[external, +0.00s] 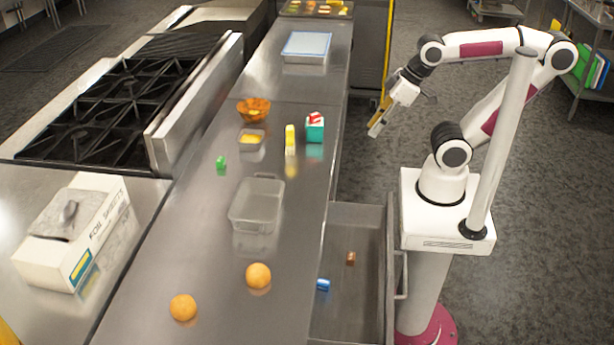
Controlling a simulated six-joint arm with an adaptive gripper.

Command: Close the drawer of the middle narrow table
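The drawer (343,233) of the narrow steel table (200,262) is pulled out to the right, towards my base. Inside it lie a small blue item (323,285) and a small brown item (350,258). The drawer's handle (402,275) is on its right front, close beside my pedestal. My gripper (402,127) is up in the air beyond the drawer, right of the table edge. Its fingers are spread apart with nothing between them. It is clear of the drawer and handle.
On the table stand two oranges (258,275), a clear container (257,205), an orange bowl (254,109), a yellow bottle (290,140) and a teal box (315,130). A stove (130,100) and a foil box (75,235) are at the left. Floor beyond the drawer is open.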

